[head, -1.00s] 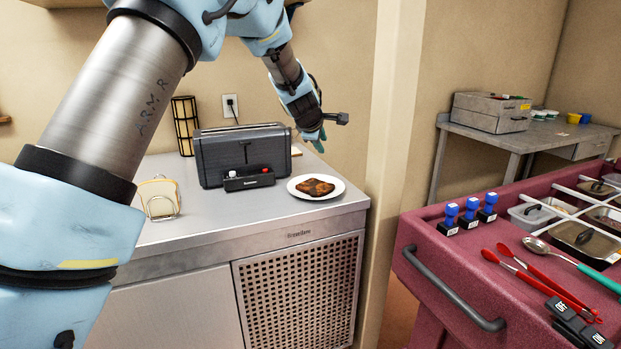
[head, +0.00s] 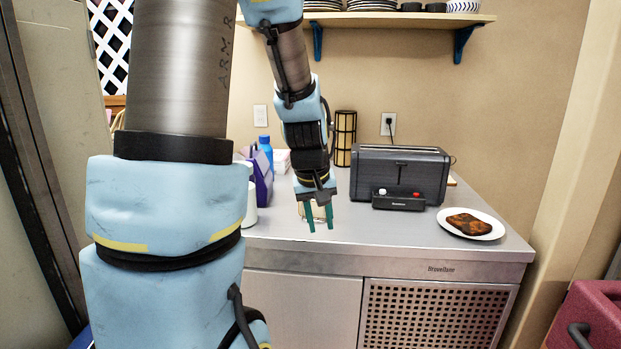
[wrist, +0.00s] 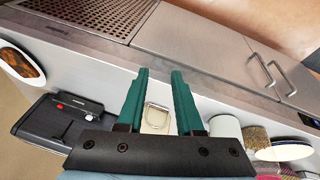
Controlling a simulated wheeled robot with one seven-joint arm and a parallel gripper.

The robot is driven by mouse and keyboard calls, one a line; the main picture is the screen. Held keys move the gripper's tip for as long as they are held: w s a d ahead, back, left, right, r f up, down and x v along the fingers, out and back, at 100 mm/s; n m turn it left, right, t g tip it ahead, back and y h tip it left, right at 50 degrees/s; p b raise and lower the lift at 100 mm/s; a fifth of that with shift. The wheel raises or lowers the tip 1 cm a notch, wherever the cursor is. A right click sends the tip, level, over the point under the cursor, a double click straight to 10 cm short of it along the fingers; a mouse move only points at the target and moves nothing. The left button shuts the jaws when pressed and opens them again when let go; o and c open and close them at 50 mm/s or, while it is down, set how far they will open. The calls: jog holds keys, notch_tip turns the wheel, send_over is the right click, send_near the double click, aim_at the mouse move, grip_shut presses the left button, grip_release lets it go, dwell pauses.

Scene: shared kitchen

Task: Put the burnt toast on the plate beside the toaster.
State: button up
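The burnt toast (head: 468,224), dark brown with blackened patches, lies flat on the white plate (head: 444,228). The plate stands on the counter just right of the dark grey toaster (head: 376,172). In the wrist view the toast (wrist: 20,63) and toaster (wrist: 40,130) show at the left. My gripper (head: 320,226) points down over the counter, left of the toaster and well apart from the plate. Its two green fingers (wrist: 160,98) are spread with nothing between them.
A purple box (head: 262,178), a blue bottle (head: 266,150) and a white canister (wrist: 226,132) stand on the counter left of my gripper. A lantern (head: 345,138) and wall outlet are behind. A shelf (head: 400,18) with dishes hangs above. The counter's front strip (head: 400,240) is clear.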

jog(key=s+a+f+m+g+y, duration=0.1)
jog(key=s+a+f+m, duration=0.1)
jog(key=s+a, duration=0.7)
jog(key=shift+s+g, duration=0.3)
jog(key=shift+s, duration=0.25)
jog(key=shift+o, duration=0.2)
dwell(0.9)
